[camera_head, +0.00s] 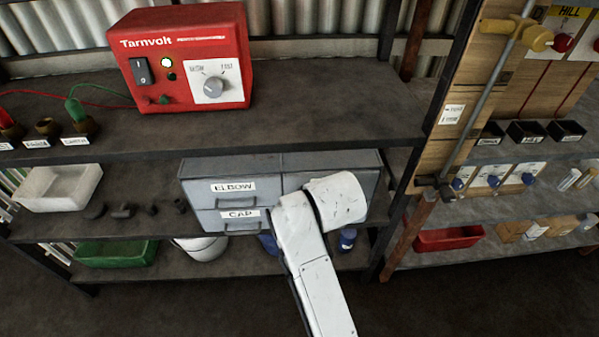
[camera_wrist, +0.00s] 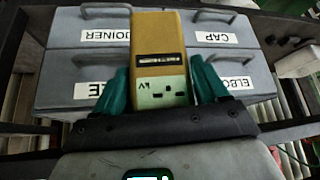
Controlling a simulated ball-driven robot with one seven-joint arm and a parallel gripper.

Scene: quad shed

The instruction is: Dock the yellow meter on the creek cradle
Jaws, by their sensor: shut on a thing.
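The yellow meter (camera_wrist: 157,40) is held between the teal fingers of my gripper (camera_wrist: 160,85) in the wrist view. It has a dark display slot and a pale face plate with small dark marks. My gripper is shut on its sides, with grey drawers beyond. In the head view my white arm reaches in front of the drawer cabinet (camera_head: 230,165); my gripper and the meter are hidden there. Small black holders (camera_head: 526,131) stand on the right-hand shelf below the HILL board (camera_head: 490,85). Their labels are too small to read surely, so I cannot tell which is the creek cradle.
A red Tarnvolt box (camera_head: 190,60) stands on the upper left shelf, with wires to terminals. A white tray (camera_head: 60,187), green tray (camera_head: 115,254) and red tray (camera_head: 448,238) sit lower. A slanted metal rod (camera_head: 485,95) crosses the board. The shelf right of the box is clear.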

